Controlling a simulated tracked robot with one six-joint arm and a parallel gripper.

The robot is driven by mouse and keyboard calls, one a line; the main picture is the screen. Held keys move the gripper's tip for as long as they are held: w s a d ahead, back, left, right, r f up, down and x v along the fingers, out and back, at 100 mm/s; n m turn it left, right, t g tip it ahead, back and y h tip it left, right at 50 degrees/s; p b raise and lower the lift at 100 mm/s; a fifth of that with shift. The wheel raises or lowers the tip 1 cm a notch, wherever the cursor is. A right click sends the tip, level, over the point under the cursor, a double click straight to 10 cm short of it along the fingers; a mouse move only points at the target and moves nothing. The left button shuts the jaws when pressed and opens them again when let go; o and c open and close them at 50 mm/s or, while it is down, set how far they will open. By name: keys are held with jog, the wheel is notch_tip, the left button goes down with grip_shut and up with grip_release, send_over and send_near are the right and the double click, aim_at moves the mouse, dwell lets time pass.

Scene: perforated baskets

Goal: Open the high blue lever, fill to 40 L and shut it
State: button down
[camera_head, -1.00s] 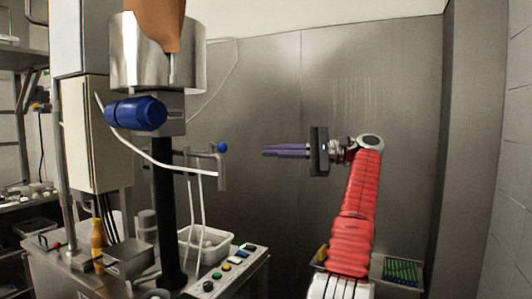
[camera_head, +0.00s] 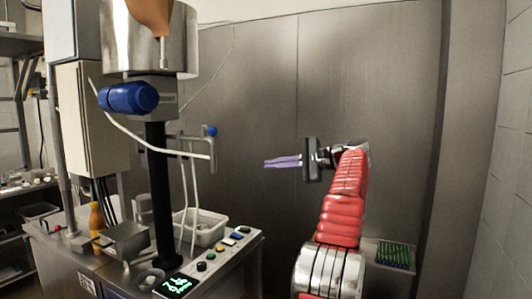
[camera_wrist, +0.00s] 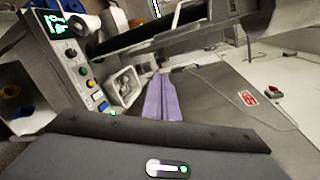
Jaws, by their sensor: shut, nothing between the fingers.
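A blue ball knob (camera_head: 212,131), which looks like the high blue lever, sits on top of a short metal bracket right of the black column (camera_head: 160,190). Its exact lever position is hard to tell. A display (camera_head: 176,286) with green digits is lit at the panel's front end; its digits are too blurred to read surely. It also shows in the wrist view (camera_wrist: 52,25). My gripper (camera_head: 267,164), with purple fingers, is shut and empty, right of the knob, apart from it and lower in the picture. The fingers also show in the wrist view (camera_wrist: 163,75).
A large blue motor-like cylinder (camera_head: 128,97) hangs under a steel vessel (camera_head: 178,40). A white basin (camera_head: 205,228) stands behind the button panel (camera_head: 222,250). An orange bottle (camera_head: 96,218) is at left. Open space lies between my gripper and the bracket, before the metal wall.

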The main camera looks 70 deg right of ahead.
jog(key=w+a+f+n+g, duration=0.1)
jog(key=w+a+f+g, duration=0.35)
jog(key=w+f, duration=0.55)
jog(key=w+a+f+n+g, duration=0.25)
jog(key=a+f, duration=0.25)
jog(key=a, duration=0.5)
jog(key=w+a+f+n+g, duration=0.25)
jog(key=a+f+n, duration=0.2)
jog(key=a, duration=0.55)
jog(key=s+a+f+n, duration=0.3)
jog(key=a+n, duration=0.2)
jog(key=a, duration=0.9)
jog(key=s+a+f+n, duration=0.3)
jog(key=a+n, duration=0.2)
jog(key=a, duration=1)
jog(key=s+a+f+n, duration=0.2)
jog(key=a+n, duration=0.3)
jog(key=a, duration=1)
jog(key=shift+s+f+n+g, duration=0.35)
jog(key=shift+s+f+n, duration=0.05)
jog(key=shift+s, duration=0.1)
jog(key=shift+w+d, duration=0.1)
